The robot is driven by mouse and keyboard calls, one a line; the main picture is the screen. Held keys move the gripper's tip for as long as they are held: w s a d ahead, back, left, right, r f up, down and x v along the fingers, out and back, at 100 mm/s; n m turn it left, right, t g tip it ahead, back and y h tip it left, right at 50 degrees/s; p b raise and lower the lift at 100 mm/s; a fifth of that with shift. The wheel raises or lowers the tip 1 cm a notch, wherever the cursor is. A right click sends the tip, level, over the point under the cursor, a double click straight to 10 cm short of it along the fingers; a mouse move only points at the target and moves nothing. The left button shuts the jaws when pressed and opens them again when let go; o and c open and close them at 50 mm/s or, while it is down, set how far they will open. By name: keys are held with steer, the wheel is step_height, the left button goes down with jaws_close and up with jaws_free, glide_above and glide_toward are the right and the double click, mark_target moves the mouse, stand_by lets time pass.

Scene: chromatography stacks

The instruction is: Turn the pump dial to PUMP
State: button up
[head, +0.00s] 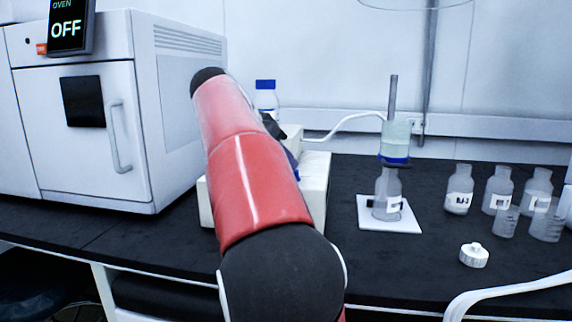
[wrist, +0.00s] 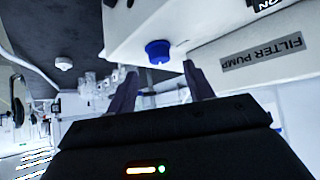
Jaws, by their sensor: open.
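The pump (head: 316,190) is a white box behind my red arm in the head view. In the wrist view the pump (wrist: 215,20) fills the upper right and bears a grey "FILTER PUMP" label (wrist: 262,55). Its blue dial (wrist: 158,51) sticks out from the white face; I cannot tell which setting it points at. My gripper (wrist: 161,77) is open, with one finger on each side of the dial in the picture. I see no clear contact with the dial. The head view mostly hides the gripper behind my arm.
A white oven (head: 90,110) reading "OFF" stands left. Right of the pump, a glass filter assembly (head: 393,145) stands on a white plate (head: 368,219), with a hose (head: 345,124) behind. Several bottles and beakers stand farther right, near a white cap (head: 474,255). A blue-capped bottle (head: 266,97) is behind.

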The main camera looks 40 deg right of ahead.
steer(key=v, duration=0.3)
steer(key=shift+a, duration=0.1)
stand_by(0.4)
steer(key=s+a+f+n+t+y, duration=0.2)
steer(key=s+a+f+n+y, duration=0.2)
steer(key=s+a+f+n, duration=0.4)
steer(key=s+a+f+n+t+y, duration=0.2)
steer(key=s+a+f+n+y, duration=0.3)
steer(key=f, duration=1.4)
steer(key=s+a+n, duration=0.3)
steer(key=s+a, duration=0.4)
steer(key=a, duration=0.3)
steer(key=shift+f+n+t, duration=0.25)
steer(key=shift+n+t, duration=0.05)
steer(key=shift+n, duration=0.1)
